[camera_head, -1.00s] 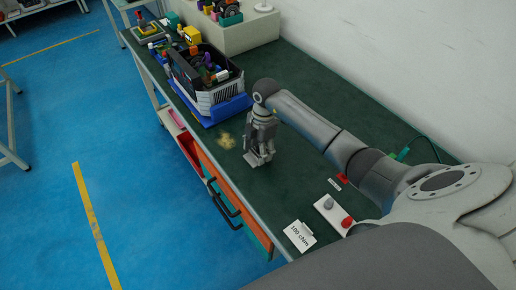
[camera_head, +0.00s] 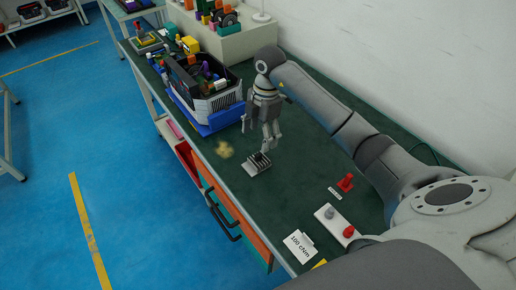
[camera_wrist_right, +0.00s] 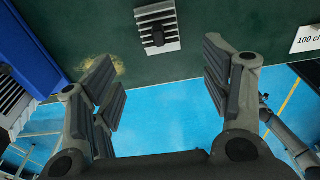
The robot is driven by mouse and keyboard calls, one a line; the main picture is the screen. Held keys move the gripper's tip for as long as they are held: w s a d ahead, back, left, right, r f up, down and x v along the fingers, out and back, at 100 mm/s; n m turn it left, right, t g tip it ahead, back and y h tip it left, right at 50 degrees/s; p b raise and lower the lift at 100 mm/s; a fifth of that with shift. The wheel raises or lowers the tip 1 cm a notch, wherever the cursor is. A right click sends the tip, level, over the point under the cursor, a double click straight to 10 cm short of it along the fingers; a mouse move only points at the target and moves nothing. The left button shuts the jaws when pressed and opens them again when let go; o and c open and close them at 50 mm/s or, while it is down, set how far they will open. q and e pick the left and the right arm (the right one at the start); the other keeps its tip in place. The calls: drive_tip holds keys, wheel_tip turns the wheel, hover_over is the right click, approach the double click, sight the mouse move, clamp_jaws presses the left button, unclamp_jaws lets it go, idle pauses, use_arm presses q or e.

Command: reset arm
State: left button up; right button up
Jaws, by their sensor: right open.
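My right gripper (camera_head: 257,137) points down over the green workbench (camera_head: 307,140), with its fingers spread. In the right wrist view the two padded jaws (camera_wrist_right: 160,95) stand wide apart with nothing between them. A small grey finned block (camera_head: 257,164) lies on the bench just below and beside the fingers. In the right wrist view the finned block (camera_wrist_right: 157,26) lies beyond the jaws, apart from them. My right arm reaches in from the lower right. My left gripper is not in view.
A blue-based bin of parts (camera_head: 208,92) stands left of the gripper. A yellowish patch (camera_head: 224,149) marks the bench. A red piece (camera_head: 346,182), a white button box (camera_head: 334,222) and a "100" card (camera_head: 299,246) are nearer.

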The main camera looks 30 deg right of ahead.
wheel_tip(320, 180, up, 2)
drive_tip(key=shift+d, duration=0.1)
idle(0.5)
